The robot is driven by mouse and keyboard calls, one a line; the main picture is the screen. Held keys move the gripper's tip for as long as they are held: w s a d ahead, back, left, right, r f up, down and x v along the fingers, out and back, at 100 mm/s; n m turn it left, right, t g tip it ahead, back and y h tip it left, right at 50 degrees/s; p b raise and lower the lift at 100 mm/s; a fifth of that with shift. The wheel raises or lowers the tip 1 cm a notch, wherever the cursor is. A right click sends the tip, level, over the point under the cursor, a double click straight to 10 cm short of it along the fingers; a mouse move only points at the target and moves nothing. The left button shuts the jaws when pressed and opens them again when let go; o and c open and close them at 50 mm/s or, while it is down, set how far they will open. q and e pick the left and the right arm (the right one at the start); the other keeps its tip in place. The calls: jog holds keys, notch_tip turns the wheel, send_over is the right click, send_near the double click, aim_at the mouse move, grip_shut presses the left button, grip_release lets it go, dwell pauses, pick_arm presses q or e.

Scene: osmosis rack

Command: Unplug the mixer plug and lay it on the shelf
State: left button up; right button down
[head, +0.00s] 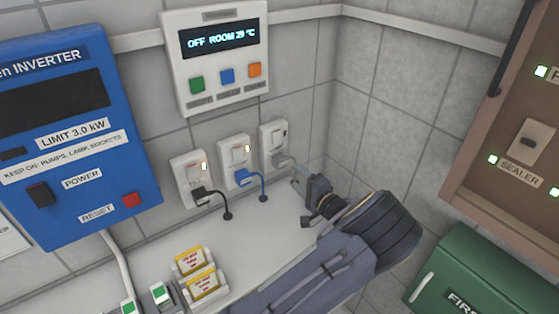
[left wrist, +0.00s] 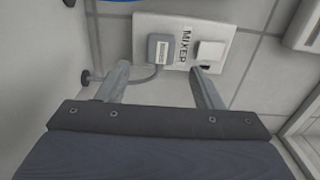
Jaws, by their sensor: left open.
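The mixer plug (head: 284,161) is a grey plug seated in the rightmost of three white wall sockets (head: 270,134). In the left wrist view the plug (left wrist: 161,51) sits beside the MIXER label (left wrist: 184,46), and its grey cord runs to a dark round fitting at the left. My left gripper (head: 297,180) is open in front of this socket, a little below and right of the plug. In the left wrist view its two fingers (left wrist: 160,71) are spread either side of the plug, apart from it. The white shelf (head: 255,232) lies below the sockets. My right gripper is not seen.
A black plug (head: 200,193) and a blue plug (head: 242,179) fill the neighbouring sockets. A blue inverter (head: 75,130) hangs at left, and a control panel (head: 215,60) above. Yellow-white packets (head: 190,262) stand at the shelf's front. A green box (head: 480,275) is at lower right.

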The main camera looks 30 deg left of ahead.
aim_at(283, 164)
pick_arm(q)
jog(key=shift+w+d, duration=0.15)
jog(key=p+x, duration=0.1)
jog(key=x, duration=0.3)
jog(key=shift+w+a, duration=0.1)
jog(key=shift+a, duration=0.3)
jog(key=shift+b+x, duration=0.85)
jog(key=shift+x, duration=0.3)
jog(key=shift+w+a+f+b, duration=0.1)
jog(key=shift+w+a+b, duration=0.25)
jog(key=shift+a, duration=0.2)
jog(key=shift+w+a, duration=0.1)
jog(key=shift+a, duration=0.2)
